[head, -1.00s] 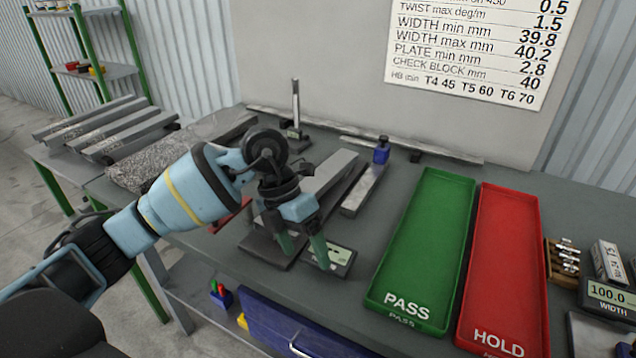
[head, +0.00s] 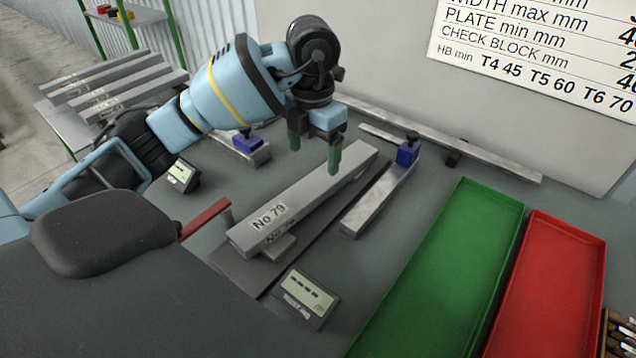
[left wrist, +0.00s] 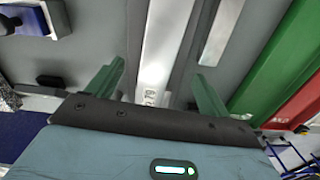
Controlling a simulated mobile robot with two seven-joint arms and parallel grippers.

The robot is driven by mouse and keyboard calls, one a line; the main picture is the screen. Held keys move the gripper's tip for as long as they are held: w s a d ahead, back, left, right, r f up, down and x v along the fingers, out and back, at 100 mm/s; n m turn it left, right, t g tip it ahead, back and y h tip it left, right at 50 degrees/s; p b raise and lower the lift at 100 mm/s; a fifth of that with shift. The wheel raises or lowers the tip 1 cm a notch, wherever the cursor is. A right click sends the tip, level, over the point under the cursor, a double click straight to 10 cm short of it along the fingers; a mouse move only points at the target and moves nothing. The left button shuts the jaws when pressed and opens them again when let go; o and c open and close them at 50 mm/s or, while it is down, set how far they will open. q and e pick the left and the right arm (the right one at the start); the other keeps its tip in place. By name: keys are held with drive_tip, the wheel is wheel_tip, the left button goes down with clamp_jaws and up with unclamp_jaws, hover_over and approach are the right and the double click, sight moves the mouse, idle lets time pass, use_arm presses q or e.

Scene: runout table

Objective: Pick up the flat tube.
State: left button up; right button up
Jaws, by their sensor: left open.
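The flat tube (head: 300,198) is a long grey bar marked "No 79" on its near end. It lies slantwise on a dark fixture plate (head: 245,272), raised a little above it. My left gripper (head: 314,151) is open and empty, pointing down near the far half of the tube. In the left wrist view the tube (left wrist: 163,45) runs between the two green fingers (left wrist: 157,84), apart from both. The gap in height between fingertips and tube is hard to tell. My right gripper is not in view.
A metal bar with a blue block (head: 372,205) lies right of the tube. A twist display (head: 304,298) stands in front and a red handle (head: 205,218) at left. Green (head: 440,270) and red (head: 545,285) trays are at right. A long rail (head: 450,150) runs along the back.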

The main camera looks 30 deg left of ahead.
sight(312, 185)
use_arm(q)
drive_tip(key=shift+s+f, duration=0.15)
drive_tip(key=shift+f, duration=1.85)
drive_tip(key=shift+s+f, duration=0.1)
drive_tip(key=shift+f, duration=1.85)
drive_tip(key=shift+c, duration=0.3)
drive_tip(key=shift+r, duration=0.1)
drive_tip(key=c, duration=1.4)
drive_tip(key=r, duration=0.3)
drive_tip(key=shift+s+r, duration=0.25)
drive_tip(key=shift+s, duration=0.05)
drive_tip(key=s+d, duration=0.2)
drive_tip(key=s, duration=0.5)
drive_tip(key=s+d+r, duration=0.1)
drive_tip(key=s+d, duration=0.2)
drive_tip(key=s, duration=0.4)
drive_tip(key=shift+s+d+r, duration=0.15)
drive_tip(key=shift+d+r, duration=0.05)
drive_tip(key=shift+d, duration=0.1)
